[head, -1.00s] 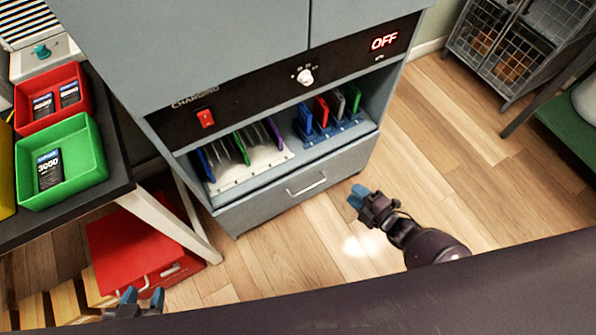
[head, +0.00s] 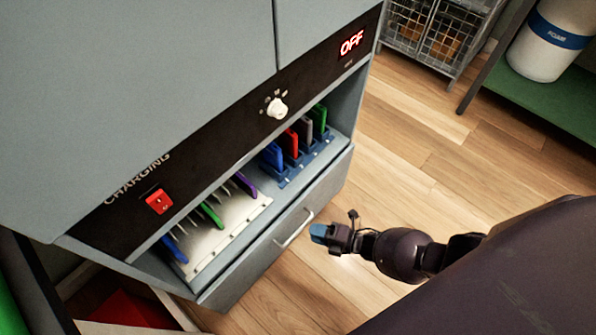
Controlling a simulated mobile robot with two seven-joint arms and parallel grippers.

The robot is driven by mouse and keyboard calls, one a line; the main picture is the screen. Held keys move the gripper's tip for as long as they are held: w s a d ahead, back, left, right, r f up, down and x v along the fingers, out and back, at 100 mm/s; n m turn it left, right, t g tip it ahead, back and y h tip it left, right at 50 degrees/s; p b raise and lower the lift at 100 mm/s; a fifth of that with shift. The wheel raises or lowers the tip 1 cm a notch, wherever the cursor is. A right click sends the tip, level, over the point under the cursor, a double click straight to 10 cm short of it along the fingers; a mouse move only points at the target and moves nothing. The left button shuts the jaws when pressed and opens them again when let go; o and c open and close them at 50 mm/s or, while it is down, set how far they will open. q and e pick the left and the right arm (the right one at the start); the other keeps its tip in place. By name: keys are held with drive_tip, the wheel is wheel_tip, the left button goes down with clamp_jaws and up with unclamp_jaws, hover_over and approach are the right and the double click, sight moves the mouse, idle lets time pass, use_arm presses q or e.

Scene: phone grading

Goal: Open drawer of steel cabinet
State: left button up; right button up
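The grey steel cabinet (head: 150,90) fills the left and middle of the head view. Its drawer (head: 262,262) is at the bottom and looks closed, with a silver bar handle (head: 294,229) on its front. My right gripper (head: 318,233), with blue fingertips, is just right of the handle and looks apart from it. Its fingers overlap in this view, so I cannot tell if they are open or shut. My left gripper is out of view.
Above the drawer, an open shelf holds phones in a white rack (head: 225,240) and a blue rack (head: 305,160). The panel has a red switch (head: 159,201), a knob (head: 277,108) and an OFF display (head: 352,43). A wire cage (head: 440,30) and green shelf (head: 545,95) stand right. Wooden floor (head: 420,150) is clear between.

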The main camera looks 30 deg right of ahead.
sight(299, 229)
drive_tip(key=shift+b+x, duration=0.55)
drive_tip(key=shift+x, duration=2.3)
clamp_jaws()
